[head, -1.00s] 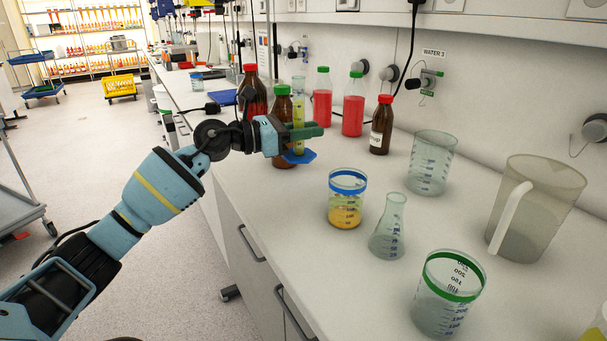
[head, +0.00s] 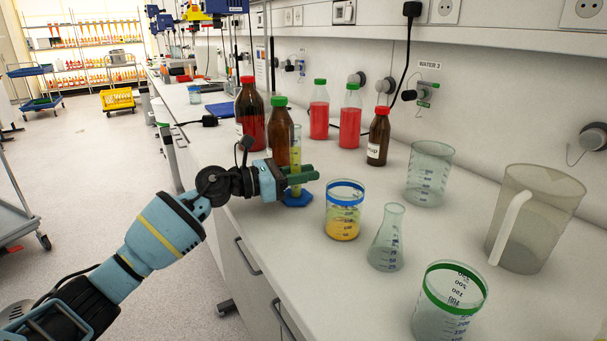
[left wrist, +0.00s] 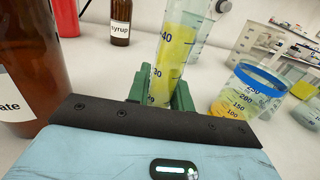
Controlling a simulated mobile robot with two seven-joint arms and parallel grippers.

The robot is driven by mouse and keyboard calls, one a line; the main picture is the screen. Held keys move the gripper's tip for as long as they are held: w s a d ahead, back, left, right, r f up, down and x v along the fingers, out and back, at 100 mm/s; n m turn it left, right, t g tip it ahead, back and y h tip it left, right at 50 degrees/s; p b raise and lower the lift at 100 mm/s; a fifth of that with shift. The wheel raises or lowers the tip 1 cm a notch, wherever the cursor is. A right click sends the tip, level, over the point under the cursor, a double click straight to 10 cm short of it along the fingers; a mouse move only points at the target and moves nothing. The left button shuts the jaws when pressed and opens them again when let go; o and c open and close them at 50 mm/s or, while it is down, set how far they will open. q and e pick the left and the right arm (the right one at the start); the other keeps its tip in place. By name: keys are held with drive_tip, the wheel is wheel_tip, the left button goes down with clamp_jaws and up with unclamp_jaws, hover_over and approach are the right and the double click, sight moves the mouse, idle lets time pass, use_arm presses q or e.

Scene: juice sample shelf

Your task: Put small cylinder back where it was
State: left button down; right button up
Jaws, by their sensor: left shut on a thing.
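The small cylinder (head: 296,160) is a clear graduated cylinder with yellow liquid and a blue hexagonal foot (head: 297,198). My left gripper (head: 302,175) is shut on it, low on its body, and it stands about upright. Its foot appears at or just above the bench; I cannot tell if it touches. In the left wrist view the cylinder (left wrist: 172,60) shows between the green fingers (left wrist: 160,92), its foot hidden. My right gripper is not in view.
A green-capped brown bottle (head: 278,135) stands close behind the cylinder. A blue-ringed beaker (head: 343,215) with yellow liquid is just right, then a conical flask (head: 387,240) and a green-ringed beaker (head: 447,305). The bench's left edge is near my arm.

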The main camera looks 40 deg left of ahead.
use_arm(q)
drive_tip(key=shift+f, duration=0.15)
drive_tip(key=c, duration=1.2)
unclamp_jaws()
drive_tip(key=shift+c, duration=0.2)
drive_tip(key=shift+r, duration=0.25)
drive_tip(key=b+v, duration=0.1)
drive_tip(key=v, duration=0.9)
drive_tip(key=shift+s+a+f+b, duration=0.15)
drive_tip(key=shift+s+b, duration=0.05)
drive_tip(key=shift+b, duration=0.2)
drive_tip(key=shift+s+a, duration=0.4)
drive_tip(key=shift+s, duration=0.25)
